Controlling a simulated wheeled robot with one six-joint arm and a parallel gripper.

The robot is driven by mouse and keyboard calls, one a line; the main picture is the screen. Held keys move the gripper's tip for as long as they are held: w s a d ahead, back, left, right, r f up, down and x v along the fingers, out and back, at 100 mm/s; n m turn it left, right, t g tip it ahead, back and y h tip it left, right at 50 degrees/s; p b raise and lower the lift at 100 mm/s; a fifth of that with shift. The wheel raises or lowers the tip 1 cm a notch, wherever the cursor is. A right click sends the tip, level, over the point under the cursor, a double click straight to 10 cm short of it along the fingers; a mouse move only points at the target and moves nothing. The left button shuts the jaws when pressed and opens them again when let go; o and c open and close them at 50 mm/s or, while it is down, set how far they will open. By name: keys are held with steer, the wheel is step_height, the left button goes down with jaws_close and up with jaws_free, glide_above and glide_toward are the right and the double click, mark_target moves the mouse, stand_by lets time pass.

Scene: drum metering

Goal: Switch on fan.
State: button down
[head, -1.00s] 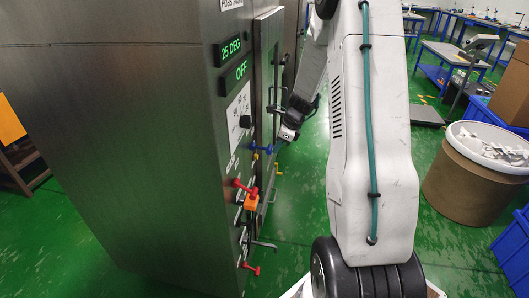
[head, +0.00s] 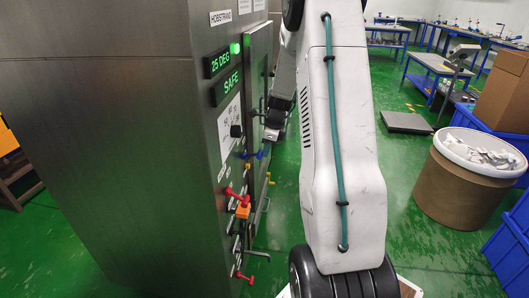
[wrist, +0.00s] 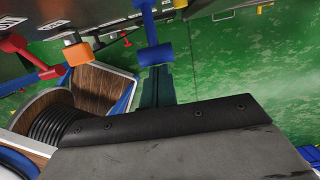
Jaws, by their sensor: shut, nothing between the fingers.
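The steel cabinet (head: 120,130) fills the left of the head view, with its control panel on the narrow right-hand face. The panel carries a black dial (head: 236,131), a blue lever (head: 253,155), a red lever (head: 236,197) with an orange block (head: 243,211), and a lower red lever (head: 244,277). The labels are too small to tell which control is the fan's. My gripper (head: 271,134) is shut and empty, beside the panel near the blue lever. In the wrist view the blue lever (wrist: 153,45) stands just beyond the dark gripper tip; contact cannot be told.
Green displays read 25 DEG (head: 221,61) and SAFE (head: 231,85), with a green lamp (head: 235,48) lit above. The cabinet door (head: 257,75) has a projecting handle. A brown drum (head: 463,180) and blue bins (head: 508,250) stand right. Green floor lies between.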

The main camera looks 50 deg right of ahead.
steer(key=shift+w+a+r, duration=0.1)
steer(key=shift+w+r, duration=0.15)
steer(key=shift+r, duration=0.05)
steer(key=shift+w+a+r, duration=0.1)
steer(key=shift+r, duration=0.05)
steer(key=shift+w+a, duration=0.1)
steer(key=shift+w, duration=0.05)
steer(key=shift+r, duration=0.85)
steer(key=shift+f, duration=0.1)
